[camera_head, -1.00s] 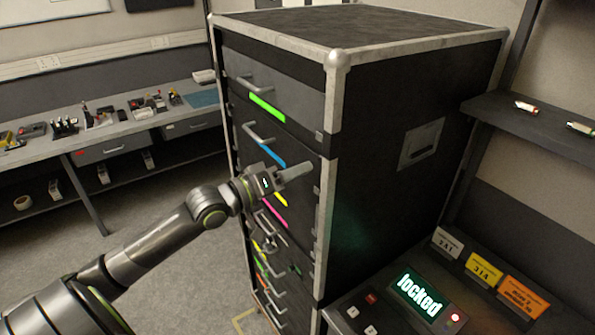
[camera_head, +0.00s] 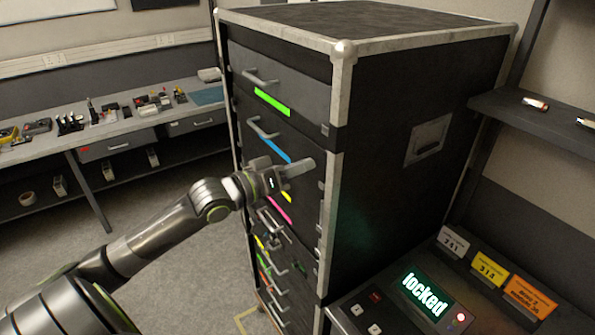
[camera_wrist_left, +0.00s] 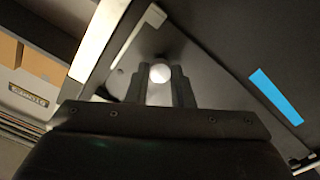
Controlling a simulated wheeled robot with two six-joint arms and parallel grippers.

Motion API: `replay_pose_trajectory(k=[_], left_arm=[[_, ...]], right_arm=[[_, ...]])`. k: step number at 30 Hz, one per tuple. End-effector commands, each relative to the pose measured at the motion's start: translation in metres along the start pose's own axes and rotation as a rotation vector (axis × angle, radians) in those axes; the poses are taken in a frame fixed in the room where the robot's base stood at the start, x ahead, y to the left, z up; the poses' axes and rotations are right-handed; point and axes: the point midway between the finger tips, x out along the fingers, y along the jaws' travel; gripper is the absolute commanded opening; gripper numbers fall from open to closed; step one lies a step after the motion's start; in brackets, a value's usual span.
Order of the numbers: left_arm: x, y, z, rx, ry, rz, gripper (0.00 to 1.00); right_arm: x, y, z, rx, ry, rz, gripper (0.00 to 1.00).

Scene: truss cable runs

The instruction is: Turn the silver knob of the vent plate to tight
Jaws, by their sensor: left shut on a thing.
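In the left wrist view the silver knob (camera_wrist_left: 160,73) is a small bright round piece between the fingertips of my left gripper (camera_wrist_left: 162,82). The gripper is shut on it. Behind the knob is a dark grey plate (camera_wrist_left: 203,88), which looks like the vent plate; its markings cannot be read. In the head view my left gripper (camera_head: 284,168) is at the front of the black case (camera_head: 400,190), beside the blue label. The knob is hidden there by the gripper. My right gripper is not in view.
The case front has several drawers with bar handles (camera_head: 262,128) and coloured labels close to the gripper. A console with a lit "locked" screen (camera_head: 427,295) stands at the lower right. A workbench (camera_head: 130,127) is at the left, with open floor before it.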

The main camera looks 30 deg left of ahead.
Motion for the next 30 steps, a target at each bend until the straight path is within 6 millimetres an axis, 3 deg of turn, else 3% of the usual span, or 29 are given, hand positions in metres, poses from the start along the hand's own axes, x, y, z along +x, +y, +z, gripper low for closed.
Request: replay_pose_trajectory(k=[30], left_arm=[[0.000,-0.002,0.002,0.967,0.004,0.001,0.00]], right_arm=[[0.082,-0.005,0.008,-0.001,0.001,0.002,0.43]])
